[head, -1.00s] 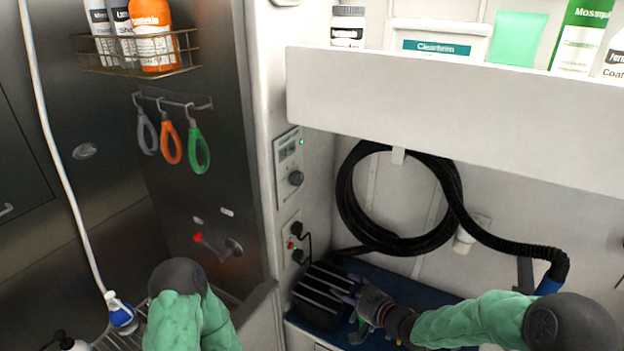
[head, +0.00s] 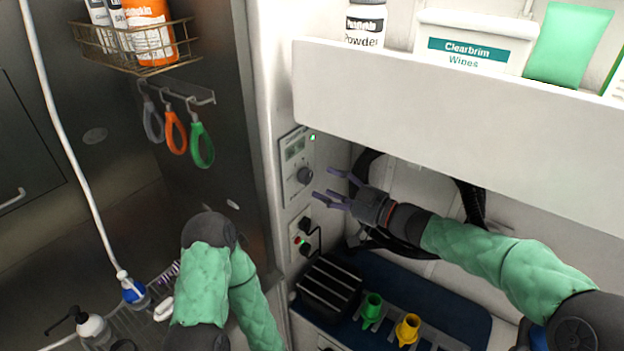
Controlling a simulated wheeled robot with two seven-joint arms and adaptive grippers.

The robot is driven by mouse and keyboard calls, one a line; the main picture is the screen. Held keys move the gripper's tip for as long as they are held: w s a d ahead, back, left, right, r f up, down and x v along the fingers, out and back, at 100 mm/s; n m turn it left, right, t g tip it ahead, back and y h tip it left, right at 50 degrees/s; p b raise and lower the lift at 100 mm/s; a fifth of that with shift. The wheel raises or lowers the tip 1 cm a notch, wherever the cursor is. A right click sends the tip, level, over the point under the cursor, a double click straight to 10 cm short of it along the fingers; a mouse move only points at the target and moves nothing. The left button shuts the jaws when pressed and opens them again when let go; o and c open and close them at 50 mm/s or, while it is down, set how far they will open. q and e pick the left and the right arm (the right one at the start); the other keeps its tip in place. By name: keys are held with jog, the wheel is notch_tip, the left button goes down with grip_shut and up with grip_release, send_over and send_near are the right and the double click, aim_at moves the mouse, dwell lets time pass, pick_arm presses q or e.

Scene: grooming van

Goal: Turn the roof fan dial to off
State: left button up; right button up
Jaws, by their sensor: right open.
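The roof fan dial is most likely the dark round knob (head: 305,174) on the pale control panel (head: 293,150) on the narrow wall. The panel also has a small display and a lit green light. My right gripper (head: 325,184) is open and empty, its purple-grey fingers pointing left at the knob. The fingertips are just right of the knob, and I see no grip on it. Any print around the knob is too small to read. My left arm shows at the lower left, but its gripper is not visible.
A white shelf front (head: 460,130) overhangs my right arm. A black ribbed box (head: 329,288), a green nozzle (head: 372,308) and a yellow nozzle (head: 407,328) stand below on blue.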

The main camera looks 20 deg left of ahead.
aim_at(309, 179)
jog(key=x, duration=0.5)
jog(key=shift+w+a, duration=0.15)
jog(key=shift+a, duration=0.2)
